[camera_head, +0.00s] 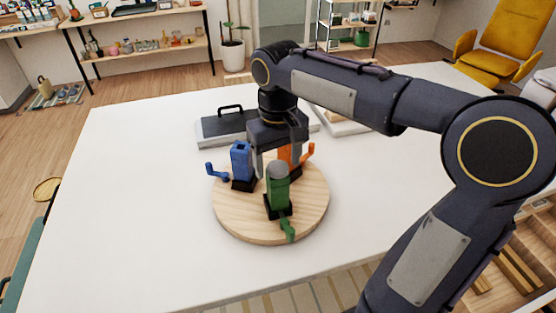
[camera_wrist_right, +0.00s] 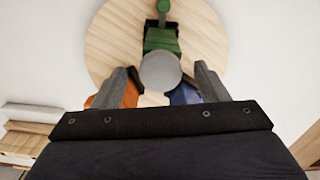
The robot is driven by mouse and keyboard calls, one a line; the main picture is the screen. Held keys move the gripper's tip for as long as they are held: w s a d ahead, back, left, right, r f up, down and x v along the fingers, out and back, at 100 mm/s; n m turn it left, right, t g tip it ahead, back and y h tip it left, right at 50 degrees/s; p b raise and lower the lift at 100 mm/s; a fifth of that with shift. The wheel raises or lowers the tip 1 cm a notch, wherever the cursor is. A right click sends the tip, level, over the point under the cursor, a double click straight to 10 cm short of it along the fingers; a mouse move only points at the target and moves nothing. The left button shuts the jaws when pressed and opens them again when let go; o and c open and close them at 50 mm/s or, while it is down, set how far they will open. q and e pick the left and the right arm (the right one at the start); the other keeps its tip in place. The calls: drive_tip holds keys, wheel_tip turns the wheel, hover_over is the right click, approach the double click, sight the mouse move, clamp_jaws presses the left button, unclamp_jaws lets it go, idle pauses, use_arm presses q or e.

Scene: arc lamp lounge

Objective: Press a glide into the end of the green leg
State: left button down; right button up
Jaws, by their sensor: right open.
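The green leg (camera_head: 278,193) stands upright in a black holder at the front of a round wooden board (camera_head: 232,213). A grey round glide (camera_head: 278,168) sits on its upper end; I cannot tell how deep it is seated. My right gripper (camera_head: 279,164) points down at the leg top, open and empty. In the right wrist view, its fingers (camera_wrist_right: 165,82) are apart, on either side of the glide's near edge. My left gripper is not in view.
A blue leg (camera_head: 241,161) with an open socket stands left on the board. An orange leg (camera_head: 285,154) is partly hidden behind my gripper. A black-lidded case (camera_head: 222,127) and a white tray (camera_head: 341,125) lie behind. The white table (camera_head: 120,210) is clear at left.

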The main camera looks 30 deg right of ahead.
sight(278, 167)
wheel_tip(278, 167, up, 8)
drive_tip(key=shift+f+p, duration=0.2)
drive_tip(key=shift+p, duration=0.15)
idle(0.4)
drive_tip(key=s+a+f+t+y, duration=0.2)
drive_tip(key=s+f, duration=0.5)
drive_tip(key=s, duration=0.1)
drive_tip(key=s+a+f+m+t+y, duration=0.1)
drive_tip(key=s+a+f+t, duration=0.1)
drive_tip(key=s+f, duration=0.5)
drive_tip(key=shift+s+f+t+y, duration=0.15)
drive_tip(key=shift+s+t+y, duration=0.25)
drive_tip(key=shift+s+t, duration=0.45)
